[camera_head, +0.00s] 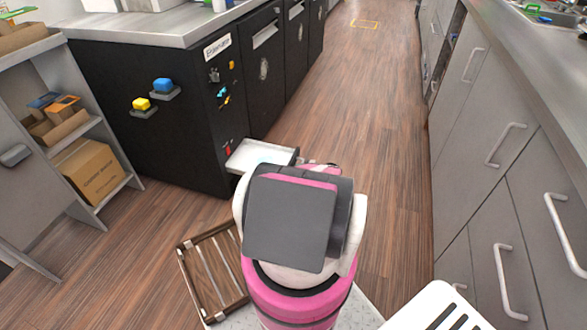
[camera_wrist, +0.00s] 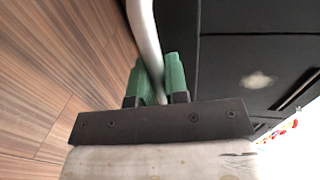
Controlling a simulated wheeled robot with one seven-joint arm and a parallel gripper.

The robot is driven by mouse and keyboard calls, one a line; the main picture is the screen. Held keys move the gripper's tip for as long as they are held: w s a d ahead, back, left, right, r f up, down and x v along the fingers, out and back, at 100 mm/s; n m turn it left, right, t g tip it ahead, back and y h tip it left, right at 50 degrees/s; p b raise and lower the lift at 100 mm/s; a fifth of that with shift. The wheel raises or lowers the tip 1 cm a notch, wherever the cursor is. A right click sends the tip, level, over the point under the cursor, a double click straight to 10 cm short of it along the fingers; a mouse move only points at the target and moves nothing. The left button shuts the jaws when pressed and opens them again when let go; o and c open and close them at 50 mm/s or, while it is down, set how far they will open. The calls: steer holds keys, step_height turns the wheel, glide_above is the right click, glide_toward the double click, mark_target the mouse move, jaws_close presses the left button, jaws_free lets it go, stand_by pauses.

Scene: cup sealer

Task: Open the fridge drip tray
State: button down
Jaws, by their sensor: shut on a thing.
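The fridge (camera_head: 175,110) is the black unit under the steel counter at the left. The drip tray (camera_head: 250,153), shallow and pale with a dark edge on its right, sticks out low from the fridge's right-hand corner. My arm hides part of it in the head view. In the wrist view my gripper (camera_wrist: 157,88) has green fingers closed on a pale, smooth rim or bar, which looks like the edge of the drip tray (camera_wrist: 143,28). The dark fridge front is to its right. My gripper is hidden behind my arm in the head view.
Wooden floor (camera_head: 345,110) runs clear down the aisle. Grey drawers with handles (camera_head: 505,145) line the right side. A shelf with a cardboard box (camera_head: 90,170) stands at the left. A brown slatted frame (camera_head: 213,275) is low beside my body.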

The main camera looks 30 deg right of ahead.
steer(key=shift+s, duration=0.1)
steer(key=c, duration=1.1)
jaws_free()
steer(key=shift+c, duration=0.2)
steer(key=v, duration=1)
steer(key=shift+s+d, duration=0.3)
